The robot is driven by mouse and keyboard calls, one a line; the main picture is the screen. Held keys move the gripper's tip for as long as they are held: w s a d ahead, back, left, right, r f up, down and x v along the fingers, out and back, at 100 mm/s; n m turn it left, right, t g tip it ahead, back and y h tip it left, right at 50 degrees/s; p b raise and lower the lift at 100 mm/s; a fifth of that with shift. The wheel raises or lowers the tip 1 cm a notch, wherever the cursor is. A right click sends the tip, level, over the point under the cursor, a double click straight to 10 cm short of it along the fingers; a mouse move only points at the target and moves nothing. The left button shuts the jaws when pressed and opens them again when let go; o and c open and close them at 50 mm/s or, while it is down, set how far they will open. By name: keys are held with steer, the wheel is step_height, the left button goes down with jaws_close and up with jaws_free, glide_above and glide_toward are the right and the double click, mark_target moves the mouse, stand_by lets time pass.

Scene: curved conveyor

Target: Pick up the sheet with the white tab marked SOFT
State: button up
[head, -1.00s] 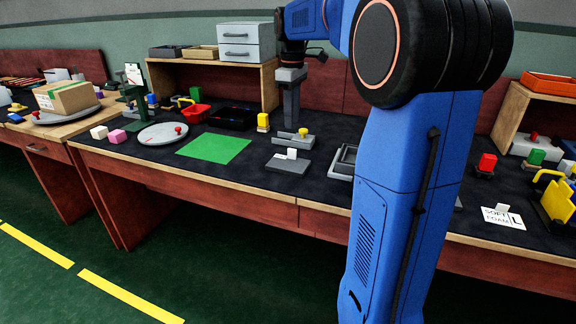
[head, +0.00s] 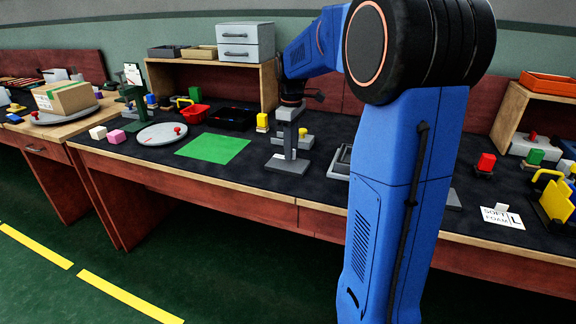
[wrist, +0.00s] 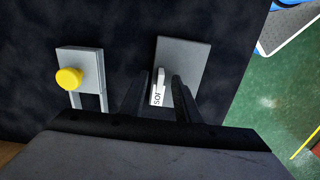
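The grey sheet (head: 281,167) lies flat on the dark bench top, left of the raised blue arm in the head view. In the wrist view the sheet (wrist: 190,58) carries a small white tab (wrist: 157,92) whose lettering is partly readable as "SO". My gripper (head: 290,154) is over the sheet, pointing down. I cannot tell how far the fingertips are above the sheet.
A grey block with a yellow knob (wrist: 70,79) is beside the sheet. A green mat (head: 213,147) lies to the left. A white card reading "SOFT FOAM L" (head: 503,217) lies far right, near a yellow holder (head: 556,201). The bench's front edge (head: 250,192) is close to the sheet.

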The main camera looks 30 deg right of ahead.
jaws_close()
